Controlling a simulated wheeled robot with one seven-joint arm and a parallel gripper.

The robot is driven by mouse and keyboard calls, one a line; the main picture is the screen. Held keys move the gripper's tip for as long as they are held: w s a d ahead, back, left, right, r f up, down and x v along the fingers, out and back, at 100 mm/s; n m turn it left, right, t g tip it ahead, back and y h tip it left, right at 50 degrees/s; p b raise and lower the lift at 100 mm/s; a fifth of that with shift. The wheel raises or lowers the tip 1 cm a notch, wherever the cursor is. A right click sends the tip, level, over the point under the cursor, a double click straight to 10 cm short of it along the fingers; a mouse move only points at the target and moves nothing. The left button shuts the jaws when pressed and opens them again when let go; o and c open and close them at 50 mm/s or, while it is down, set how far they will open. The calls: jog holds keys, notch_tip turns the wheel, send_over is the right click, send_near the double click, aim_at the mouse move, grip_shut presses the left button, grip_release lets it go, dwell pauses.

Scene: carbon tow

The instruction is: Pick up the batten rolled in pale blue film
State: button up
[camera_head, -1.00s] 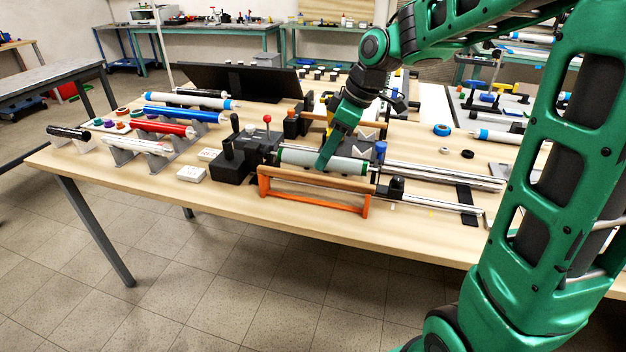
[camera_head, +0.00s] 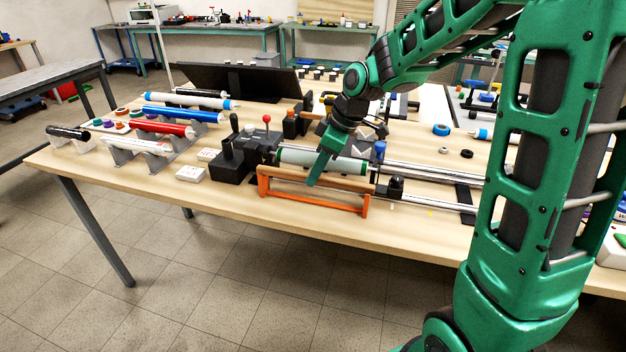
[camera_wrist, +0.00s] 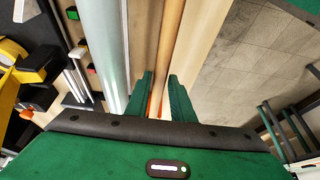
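A pale roll (camera_head: 297,158) with green bands near its ends lies lengthwise in the fixture on the bench; its colour reads pale grey-blue, and it also shows in the wrist view (camera_wrist: 112,55). My gripper (camera_head: 315,180) is in front of the roll's middle and hides part of it. In the wrist view my gripper (camera_wrist: 162,88) has its two green fingers apart. The roll lies left of both fingers, outside the gap. A wooden bar (camera_wrist: 167,40) lines up with the gap; I cannot tell how far the fingers are above it.
The wooden bar tops an orange stand (camera_head: 365,204) at the bench's front edge. A dark clamp block (camera_head: 233,168) with knobbed levers stands left of the roll. Metal rails (camera_head: 430,175) run right. Blue (camera_head: 180,114) and red (camera_head: 165,128) rolls rest on racks at left.

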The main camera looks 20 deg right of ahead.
grip_shut()
jog(key=shift+r, duration=0.5)
jog(key=r, duration=0.3)
jog(key=shift+a+r, duration=0.2)
jog(key=shift+r, duration=0.05)
jog(key=s+a+r, duration=0.2)
jog(key=a+r, duration=0.4)
jog(key=a, duration=0.5)
jog(key=shift+s+r, duration=0.2)
jog(key=shift+r, duration=0.1)
jog(key=shift+a, duration=0.15)
